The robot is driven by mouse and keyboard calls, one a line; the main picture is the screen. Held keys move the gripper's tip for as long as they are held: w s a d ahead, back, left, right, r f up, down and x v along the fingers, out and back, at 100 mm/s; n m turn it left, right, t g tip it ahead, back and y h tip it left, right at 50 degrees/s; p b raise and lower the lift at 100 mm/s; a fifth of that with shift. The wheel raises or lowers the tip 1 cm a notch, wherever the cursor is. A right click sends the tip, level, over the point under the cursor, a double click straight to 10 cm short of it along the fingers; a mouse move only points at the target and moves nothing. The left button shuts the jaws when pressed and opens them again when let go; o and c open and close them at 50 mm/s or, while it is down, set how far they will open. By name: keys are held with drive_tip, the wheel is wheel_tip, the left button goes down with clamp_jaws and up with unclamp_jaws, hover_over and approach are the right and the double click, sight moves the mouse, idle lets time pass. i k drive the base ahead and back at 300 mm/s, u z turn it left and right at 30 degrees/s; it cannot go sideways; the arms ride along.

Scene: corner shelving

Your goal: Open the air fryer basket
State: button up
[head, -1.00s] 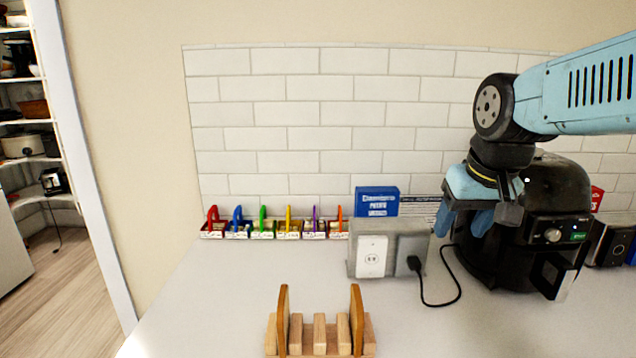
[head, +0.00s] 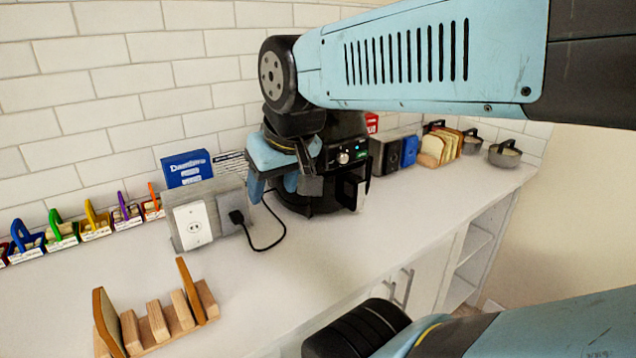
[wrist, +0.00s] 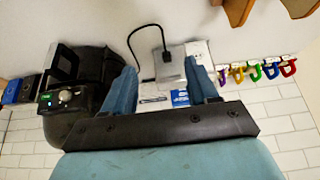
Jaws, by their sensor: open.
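The black air fryer (head: 322,190) stands on the white counter against the tiled wall, with its lit control panel and knob at the front. Its basket handle (head: 355,188) sticks out at the front right, and the basket looks closed. In the wrist view the air fryer (wrist: 85,100) is on the left, with the handle (wrist: 64,62) at upper left. My gripper (head: 280,190) points down at the left side of the air fryer and hides part of it. In the wrist view its two blue fingers (wrist: 164,90) are spread apart with nothing held between them.
A grey outlet box (head: 205,220) with a plugged-in black cord stands left of the air fryer. A wooden rack (head: 160,318) sits at front left. A toaster (head: 392,152), bread slices (head: 438,147) and pots line the right. The counter in front of the air fryer is clear.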

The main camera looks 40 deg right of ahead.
sight(344, 188)
drive_tip(key=k, duration=0.5)
drive_tip(key=z, duration=1)
drive_tip(key=k, duration=1.05)
drive_tip(key=u, duration=0.95)
drive_tip(key=i, duration=1)
drive_tip(key=z, duration=0.05)
